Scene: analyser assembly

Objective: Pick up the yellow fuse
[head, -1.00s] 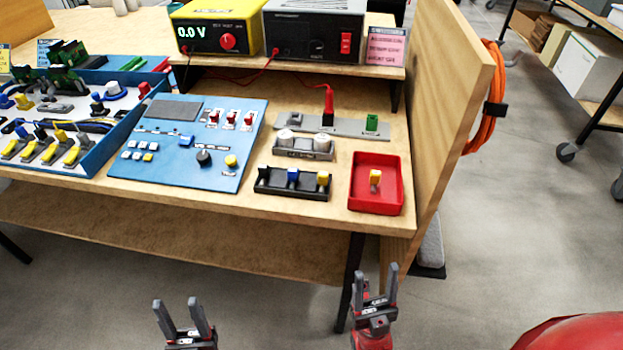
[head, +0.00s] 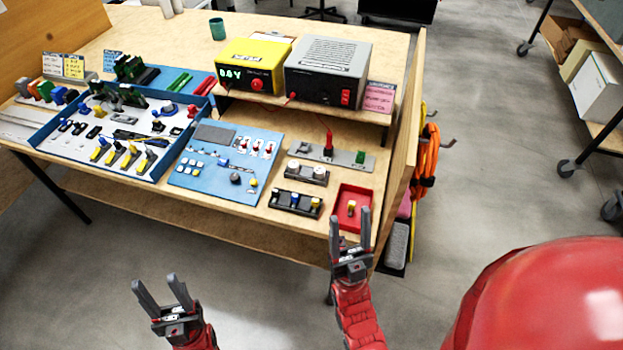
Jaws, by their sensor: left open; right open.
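A yellow fuse (head: 351,207) stands in the red tray (head: 368,192) at the right end of the bench. Another yellow-topped piece (head: 315,202) sits in the black holder (head: 283,204) left of the tray, with a blue one (head: 295,198) beside it. My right gripper (head: 349,228) is open and empty, just in front of the red tray in the picture and apart from the fuse. My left gripper (head: 162,290) is open and empty, in front of the bench's front edge and lower left.
A blue panel (head: 208,190) and a blue-walled parts tray (head: 143,178) lie left of the holder. A grey block with two silver caps (head: 307,173) stands behind it. A wooden side panel (head: 410,130) rises right of the red tray. A yellow power supply (head: 252,62) stands on the shelf.

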